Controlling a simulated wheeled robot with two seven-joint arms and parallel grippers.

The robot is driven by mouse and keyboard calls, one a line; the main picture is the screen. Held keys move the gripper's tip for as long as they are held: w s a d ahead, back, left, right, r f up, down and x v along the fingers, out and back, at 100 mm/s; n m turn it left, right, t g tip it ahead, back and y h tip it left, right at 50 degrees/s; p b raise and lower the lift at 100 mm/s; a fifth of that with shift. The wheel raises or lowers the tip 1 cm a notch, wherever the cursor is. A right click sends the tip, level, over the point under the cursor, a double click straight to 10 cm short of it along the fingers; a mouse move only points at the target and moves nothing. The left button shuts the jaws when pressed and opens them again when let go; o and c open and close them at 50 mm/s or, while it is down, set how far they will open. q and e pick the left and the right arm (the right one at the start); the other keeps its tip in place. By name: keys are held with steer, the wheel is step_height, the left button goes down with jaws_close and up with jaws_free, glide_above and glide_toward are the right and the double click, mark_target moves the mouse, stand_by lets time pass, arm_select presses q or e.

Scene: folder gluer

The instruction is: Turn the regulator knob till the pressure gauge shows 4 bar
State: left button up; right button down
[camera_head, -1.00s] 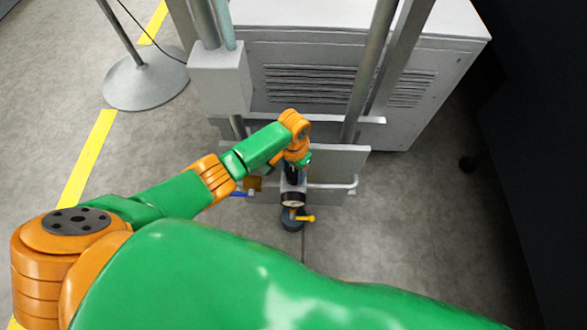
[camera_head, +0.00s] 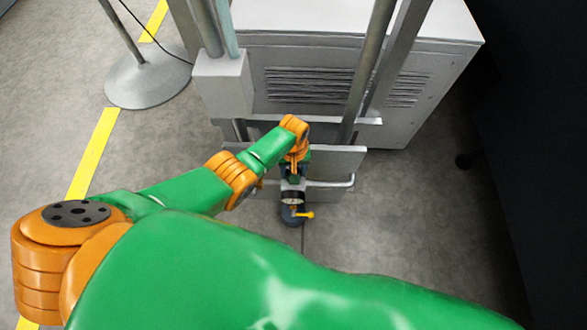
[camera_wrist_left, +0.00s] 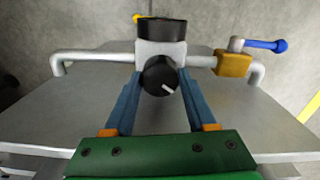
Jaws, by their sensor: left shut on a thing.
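The black regulator knob (camera_wrist_left: 160,76) with a white pointer mark sits below the grey regulator body (camera_wrist_left: 153,50) in the left wrist view. The two blue fingers of my left gripper (camera_wrist_left: 159,80) are shut on the knob from both sides. The white mark points to the lower right there. The gauge reading is too small to tell. My right gripper is not in view.
A yellow-handled valve (camera_head: 305,214) is beside the gauge. A blue lever (camera_wrist_left: 265,44) on a brass valve (camera_wrist_left: 233,64) sits on the pipe. A grey panel (camera_wrist_left: 80,104) lies behind the gripper. A grey vented cabinet (camera_head: 340,70) and upright posts stand behind.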

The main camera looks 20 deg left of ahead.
arm_select(q)
steer(key=shift+w+n, duration=0.1)
steer(key=shift+n, duration=0.5)
jaws_close()
steer(key=o, duration=1.1)
jaws_free()
steer(key=shift+r, duration=0.1)
step_height(320, 180, up, 7)
steer(key=p, duration=0.6)
